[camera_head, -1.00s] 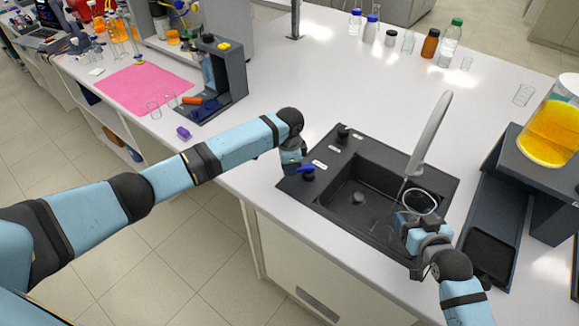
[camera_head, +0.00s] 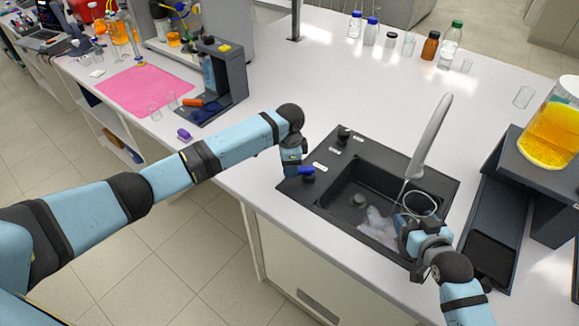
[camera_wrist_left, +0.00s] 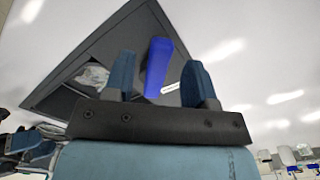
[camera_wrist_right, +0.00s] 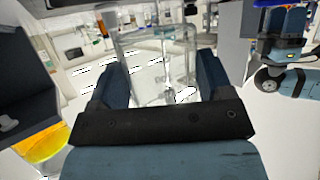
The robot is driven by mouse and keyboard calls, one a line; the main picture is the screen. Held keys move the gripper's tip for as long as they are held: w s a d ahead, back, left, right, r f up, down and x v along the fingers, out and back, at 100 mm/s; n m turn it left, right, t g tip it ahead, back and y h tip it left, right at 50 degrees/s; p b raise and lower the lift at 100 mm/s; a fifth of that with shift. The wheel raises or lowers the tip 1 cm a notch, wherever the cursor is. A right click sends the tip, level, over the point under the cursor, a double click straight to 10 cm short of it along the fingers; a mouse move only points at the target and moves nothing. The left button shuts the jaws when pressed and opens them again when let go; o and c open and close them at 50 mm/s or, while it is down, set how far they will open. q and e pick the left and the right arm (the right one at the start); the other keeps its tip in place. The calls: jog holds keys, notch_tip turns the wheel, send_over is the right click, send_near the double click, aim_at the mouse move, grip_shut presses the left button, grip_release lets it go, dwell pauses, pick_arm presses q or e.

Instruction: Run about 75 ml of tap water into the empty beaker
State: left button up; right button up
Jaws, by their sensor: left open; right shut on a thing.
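The clear glass beaker (camera_head: 420,204) is held upright under the curved grey spout (camera_head: 430,135) at the sink's right side. My right gripper (camera_head: 412,226) is shut on it; its glass wall also shows between the fingers in the right wrist view (camera_wrist_right: 150,62). I cannot tell the water level in it. My left gripper (camera_head: 294,168) is open at the sink's left corner, with the blue tap lever (camera_wrist_left: 157,66) between its fingers in the left wrist view.
The dark sink (camera_head: 335,205) is set in a white bench. A dark stand with a jar of orange liquid (camera_head: 552,130) is close to the right. Several bottles and glasses, including an amber bottle (camera_head: 430,45), stand at the back. The middle of the bench is clear.

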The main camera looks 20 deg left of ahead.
aim_at(409, 202)
pick_arm(q)
notch_tip(409, 202, up, 10)
jog(key=shift+r, duration=0.2)
pick_arm(e)
jog(key=w+a, duration=0.1)
jog(key=w, duration=0.1)
jog(key=w+a, duration=0.1)
jog(key=w, duration=0.1)
jog(key=w+a, duration=0.1)
jog(key=w, duration=0.2)
jog(key=shift+a, duration=0.15)
jog(key=shift+s, duration=0.1)
dwell(0.3)
dwell(1.0)
jog(key=s+d, duration=0.1)
jog(key=s, duration=0.1)
jog(key=s+d, duration=0.1)
jog(key=s, duration=0.1)
jog(key=s+d, duration=0.1)
jog(key=s, duration=0.2)
jog(key=shift+d, duration=0.2)
jog(key=shift+w, duration=0.1)
